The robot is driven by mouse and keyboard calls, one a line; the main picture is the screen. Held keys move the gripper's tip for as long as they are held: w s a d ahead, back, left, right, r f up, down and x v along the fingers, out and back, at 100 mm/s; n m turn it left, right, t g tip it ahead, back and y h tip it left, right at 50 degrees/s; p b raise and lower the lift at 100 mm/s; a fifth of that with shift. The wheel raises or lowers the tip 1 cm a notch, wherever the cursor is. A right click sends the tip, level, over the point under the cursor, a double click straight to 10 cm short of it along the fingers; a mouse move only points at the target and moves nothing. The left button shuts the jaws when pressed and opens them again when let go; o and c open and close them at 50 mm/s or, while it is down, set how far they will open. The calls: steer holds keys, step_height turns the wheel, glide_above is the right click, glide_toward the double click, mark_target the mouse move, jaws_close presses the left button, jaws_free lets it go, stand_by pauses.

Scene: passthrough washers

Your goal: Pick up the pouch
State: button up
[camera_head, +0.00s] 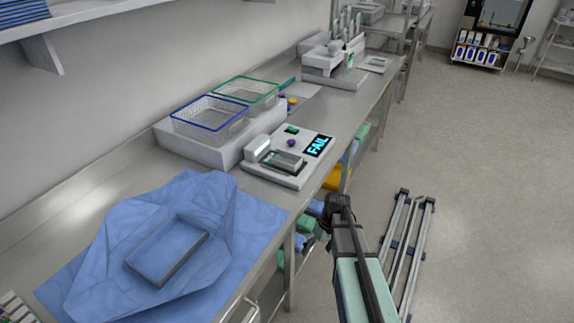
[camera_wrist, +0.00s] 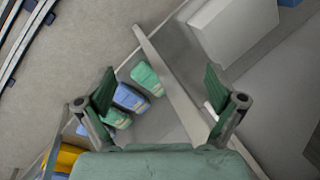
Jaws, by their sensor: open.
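A flat grey pouch-like item (camera_head: 283,160) lies on a white device (camera_head: 302,178) whose display reads FAIL. I cannot tell for certain that it is the pouch. My gripper (camera_head: 337,205) is beside the front edge of the bench, to the right of and nearer than the device, with a gap between them. In the wrist view my gripper (camera_wrist: 160,74) is open, its two green fingers spread wide with nothing held. Green packets (camera_wrist: 146,76) and blue packets (camera_wrist: 130,98) show beyond and below the fingers, on a shelf under the bench.
A steel bench (camera_head: 95,212) runs along the wall. A blue wrap (camera_head: 205,198) with a grey tray (camera_head: 168,250) lies at its near end. A blue-rimmed basket (camera_head: 209,120) and a green-rimmed basket (camera_head: 248,93) stand behind the device. The floor (camera_head: 480,170) to the right is mostly open.

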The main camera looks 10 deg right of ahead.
steer(key=w+d+r+n+t+b, duration=0.1)
steer(key=w+d+r, duration=0.4)
steer(key=r, duration=0.4)
steer(key=w+d+r+n+t+b, duration=0.1)
steer(key=w+d+r+t+b, duration=0.15)
steer(key=w+r, duration=0.6)
steer(key=w+r+n+t, duration=0.1)
steer(key=w+r+n, duration=0.1)
steer(key=r, duration=1)
steer(key=w+r+n+t, duration=0.1)
steer(key=w+r+n, duration=0.1)
steer(key=r, duration=0.9)
steer(key=n+g+p, duration=0.1)
steer(key=n+p, duration=0.1)
steer(key=p, duration=0.1)
glide_above(285, 157)
steer(key=s+d, duration=0.2)
steer(key=d, duration=0.1)
steer(key=f, duration=0.8)
steer(key=shift+a+f, duration=0.25)
steer(key=shift+f, duration=0.1)
steer(key=shift+y, duration=0.3)
steer(key=shift+p+x, duration=1.1)
steer(key=shift+x, duration=2.1)
steer(key=shift+w+a+r, duration=0.15)
steer(key=c, duration=0.9)
steer(key=shift+r, duration=0.15)
